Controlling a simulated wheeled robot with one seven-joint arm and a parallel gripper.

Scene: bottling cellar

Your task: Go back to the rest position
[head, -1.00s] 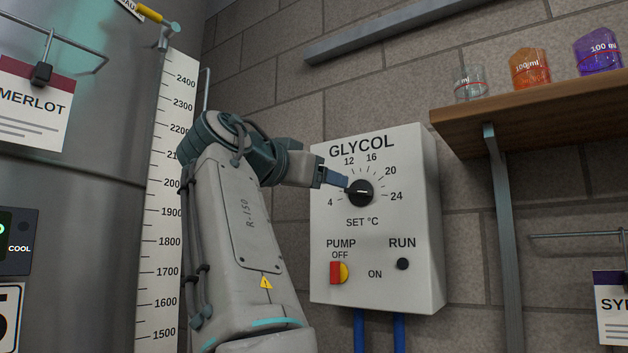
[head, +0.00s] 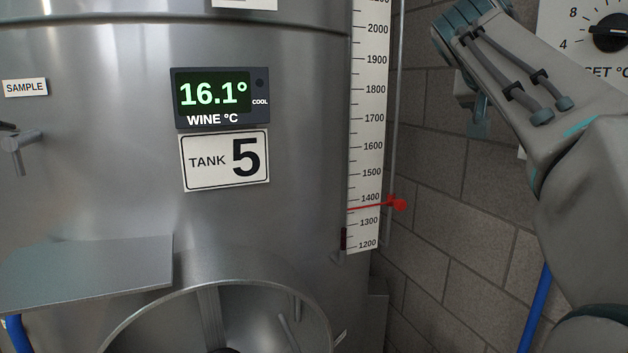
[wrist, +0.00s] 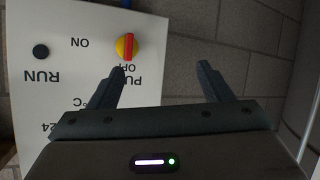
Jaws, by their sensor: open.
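My gripper (wrist: 162,70) is open and empty in the wrist view, its two fingers apart. The white glycol box (wrist: 70,85) shows upside down beyond the left finger. Its red and yellow pump switch (wrist: 127,47) is just past that fingertip, and the dark RUN lamp (wrist: 40,51) is further left. In the head view my arm crosses the right side. Part of the glycol box with its black dial (head: 612,33) shows at the top right; my arm hides much of the rest.
The steel tank 5 (head: 300,90) fills the left of the head view. Its display (head: 220,97) reads 16.1°. A level scale (head: 367,130) has a red pointer (head: 397,204) near 1400. A grey shelf (head: 85,272) and a round rim (head: 215,290) jut out below. Blue pipe (head: 536,308) runs at right.

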